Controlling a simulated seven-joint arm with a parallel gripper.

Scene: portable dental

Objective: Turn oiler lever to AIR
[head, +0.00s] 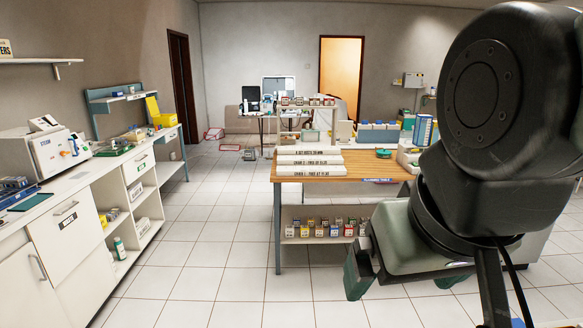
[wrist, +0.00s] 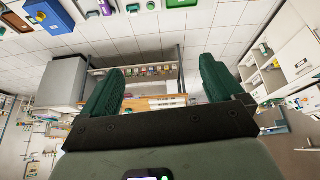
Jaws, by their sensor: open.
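My gripper (head: 405,281) is at the right of the head view, in front of the wooden-topped planning table. Its green ribbed fingers are wide apart in the wrist view (wrist: 160,68), with nothing between them. I cannot make out an oiler or its lever in either view. A small box-like unit (head: 412,80) is on the far wall at the right, too small to identify. My arm hides much of the right side of the head view.
The planning table (head: 370,165) has stacked white label strips on top and small boxes on its shelf. A white counter (head: 75,195) with a steriliser-like unit (head: 45,150) runs along the left. The tiled floor (head: 205,235) between them is clear. A doorway (head: 341,80) is at the back.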

